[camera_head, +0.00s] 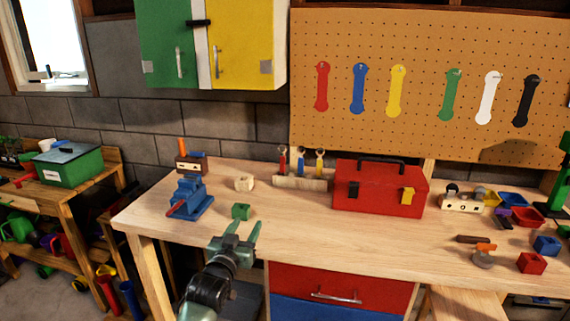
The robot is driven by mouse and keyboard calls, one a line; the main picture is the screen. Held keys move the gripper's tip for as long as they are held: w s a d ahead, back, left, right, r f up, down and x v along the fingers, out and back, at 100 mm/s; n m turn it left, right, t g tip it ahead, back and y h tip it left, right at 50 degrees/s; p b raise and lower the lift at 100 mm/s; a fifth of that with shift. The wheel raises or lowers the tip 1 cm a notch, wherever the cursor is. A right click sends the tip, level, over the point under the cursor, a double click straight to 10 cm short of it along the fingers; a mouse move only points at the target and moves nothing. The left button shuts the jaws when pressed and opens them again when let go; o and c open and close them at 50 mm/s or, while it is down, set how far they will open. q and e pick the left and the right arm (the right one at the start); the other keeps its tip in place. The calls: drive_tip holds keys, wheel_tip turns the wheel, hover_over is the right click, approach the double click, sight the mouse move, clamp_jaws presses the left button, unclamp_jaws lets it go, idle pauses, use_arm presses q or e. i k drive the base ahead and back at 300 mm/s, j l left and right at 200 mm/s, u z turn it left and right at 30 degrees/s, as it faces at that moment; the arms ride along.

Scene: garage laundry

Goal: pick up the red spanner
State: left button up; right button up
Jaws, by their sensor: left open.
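Nothing is visibly held. My right gripper does not show.
The bench front centre is clear.

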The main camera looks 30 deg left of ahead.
sight(283, 157)
drive_tip(key=i+j, duration=0.15)
drive_tip(key=i, duration=0.25)
drive_tip(key=i+j, duration=0.15)
drive_tip(key=i, duration=0.3)
drive_tip(key=i+j, duration=0.15)
drive_tip(key=i, duration=0.25)
